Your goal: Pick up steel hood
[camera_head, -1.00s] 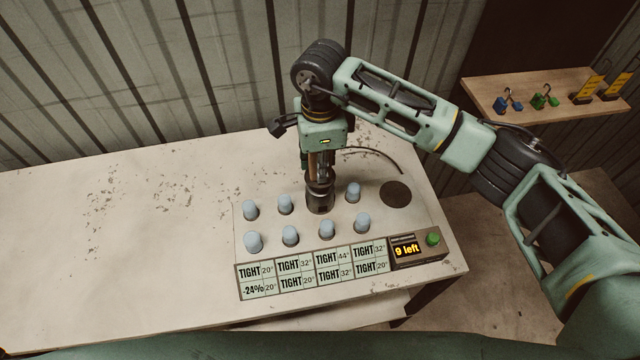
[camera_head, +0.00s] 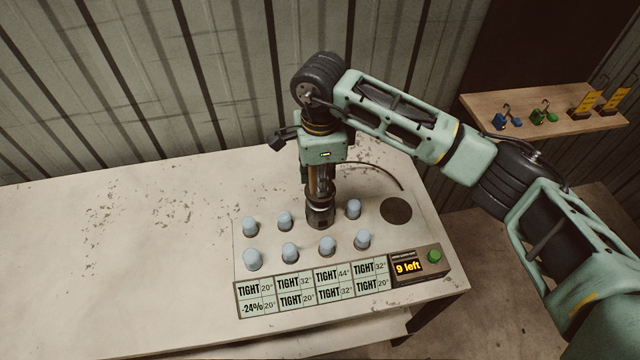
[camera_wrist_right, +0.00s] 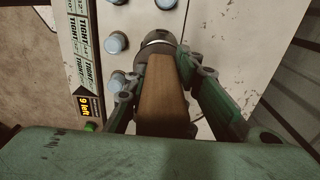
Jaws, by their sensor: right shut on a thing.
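The steel hood (camera_head: 320,213) is a dark metal cylinder with a brown wooden handle, on or just over the pale panel among the blue caps. I cannot tell whether it touches the panel. My right gripper (camera_head: 319,178) points down from above and is shut on the handle. In the right wrist view the wooden handle (camera_wrist_right: 163,100) lies between the fingers, with the round metal end beyond it. Anything under the hood is hidden. My left gripper is not in view.
Blue caps (camera_head: 290,252) stand in two rows around the hood. In front are a label board (camera_head: 312,290), a "9 left" display (camera_head: 408,267) and a green button (camera_head: 434,256). A dark disc (camera_head: 397,210) is right of the hood. The table's left side (camera_head: 110,270) is clear.

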